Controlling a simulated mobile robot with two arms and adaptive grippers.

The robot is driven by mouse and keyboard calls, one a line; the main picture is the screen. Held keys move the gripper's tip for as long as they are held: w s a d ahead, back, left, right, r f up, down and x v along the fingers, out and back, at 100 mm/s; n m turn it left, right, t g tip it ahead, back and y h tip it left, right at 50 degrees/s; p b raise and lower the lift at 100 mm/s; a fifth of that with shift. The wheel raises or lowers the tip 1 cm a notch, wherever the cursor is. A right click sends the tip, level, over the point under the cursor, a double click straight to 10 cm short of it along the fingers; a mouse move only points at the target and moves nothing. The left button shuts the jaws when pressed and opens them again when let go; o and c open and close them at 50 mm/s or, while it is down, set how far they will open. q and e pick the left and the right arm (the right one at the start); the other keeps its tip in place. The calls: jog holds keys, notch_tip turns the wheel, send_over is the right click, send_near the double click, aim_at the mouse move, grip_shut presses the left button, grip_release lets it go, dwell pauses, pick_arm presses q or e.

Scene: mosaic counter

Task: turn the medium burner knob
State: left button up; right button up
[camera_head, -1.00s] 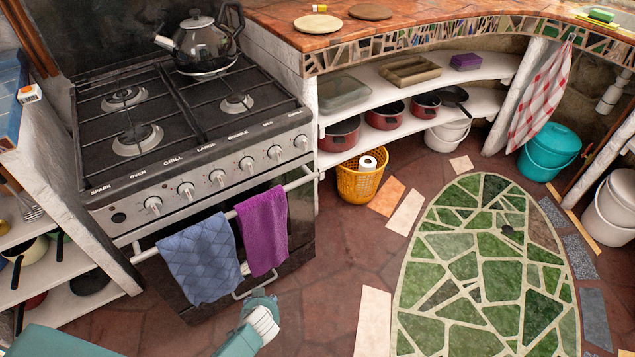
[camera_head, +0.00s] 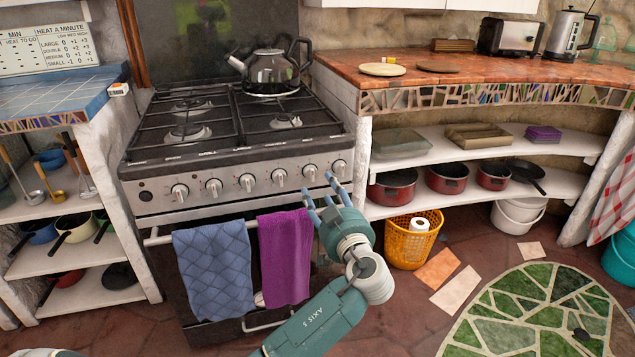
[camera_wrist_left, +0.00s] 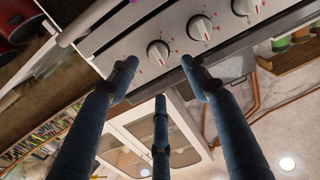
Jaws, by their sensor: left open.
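The stove's front panel carries a row of silver knobs. By the earlier label order, the medium burner knob (camera_head: 310,172) is second from the right. It appears to be the middle visible knob (camera_wrist_left: 200,27) in the left wrist view. The rightmost knob (camera_head: 339,167) also shows in the wrist view (camera_wrist_left: 158,52). My left gripper (camera_head: 318,190) is open and empty, just in front of and below these two knobs. In the wrist view its three blue fingers (camera_wrist_left: 160,72) point at the panel, grasping no knob. My right gripper is out of view.
A blue towel (camera_head: 213,270) and a purple towel (camera_head: 284,258) hang on the oven rail below the knobs. A kettle (camera_head: 272,70) stands on the hob. A yellow basket (camera_head: 408,246) sits on the floor right of my arm.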

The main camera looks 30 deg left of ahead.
aim_at(313, 175)
pick_arm(q)
jog(key=x, duration=0.8)
jog(key=shift+w+a+b, duration=0.1)
jog(key=shift+w+b, duration=0.1)
jog(key=shift+b, duration=0.15)
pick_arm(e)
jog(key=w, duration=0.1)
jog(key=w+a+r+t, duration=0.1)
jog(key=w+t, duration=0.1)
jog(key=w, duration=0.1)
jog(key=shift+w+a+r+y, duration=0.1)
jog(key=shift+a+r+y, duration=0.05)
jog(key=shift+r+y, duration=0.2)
pick_arm(q)
jog(key=c, duration=1.1)
